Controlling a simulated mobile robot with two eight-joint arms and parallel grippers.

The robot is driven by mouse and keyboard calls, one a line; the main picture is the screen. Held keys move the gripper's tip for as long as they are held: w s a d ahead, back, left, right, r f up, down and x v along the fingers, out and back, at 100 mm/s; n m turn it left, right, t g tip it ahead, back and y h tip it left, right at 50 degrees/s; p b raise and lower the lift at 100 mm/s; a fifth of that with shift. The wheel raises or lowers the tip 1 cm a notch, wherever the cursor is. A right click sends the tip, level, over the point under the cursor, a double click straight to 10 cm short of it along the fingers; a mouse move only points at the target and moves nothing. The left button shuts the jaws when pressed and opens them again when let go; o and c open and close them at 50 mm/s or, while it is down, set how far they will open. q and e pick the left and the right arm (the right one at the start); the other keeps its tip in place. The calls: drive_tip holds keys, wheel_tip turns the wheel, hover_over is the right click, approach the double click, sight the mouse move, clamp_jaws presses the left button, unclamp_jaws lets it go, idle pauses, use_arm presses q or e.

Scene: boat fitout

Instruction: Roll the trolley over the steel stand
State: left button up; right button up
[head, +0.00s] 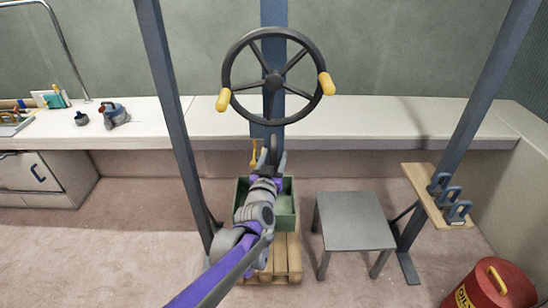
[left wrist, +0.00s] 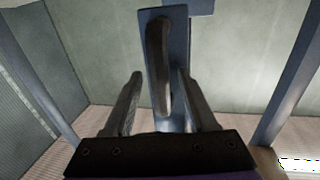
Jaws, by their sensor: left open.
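The steel stand (head: 355,222) is a low grey square table on the floor, its top bare. It stands right of a green crate (head: 284,218) on a wooden pallet (head: 288,262). My left gripper (head: 270,158) is above the crate, in front of the blue upright. In the left wrist view its fingers (left wrist: 160,100) are open, one each side of a dark upright bar (left wrist: 160,62) on a blue plate (left wrist: 178,50). Gaps show beside the bar, so it is not gripped. I cannot make out which part is the trolley. My right gripper is out of view.
A dark handwheel (head: 273,83) with two yellow grips is above my gripper. Blue posts (head: 170,100) and (head: 470,110) frame the area. A shackle board (head: 432,197) and red bin (head: 490,287) are at right. A white bench (head: 370,118) runs behind.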

use_arm(q)
clamp_jaws()
idle(1.3)
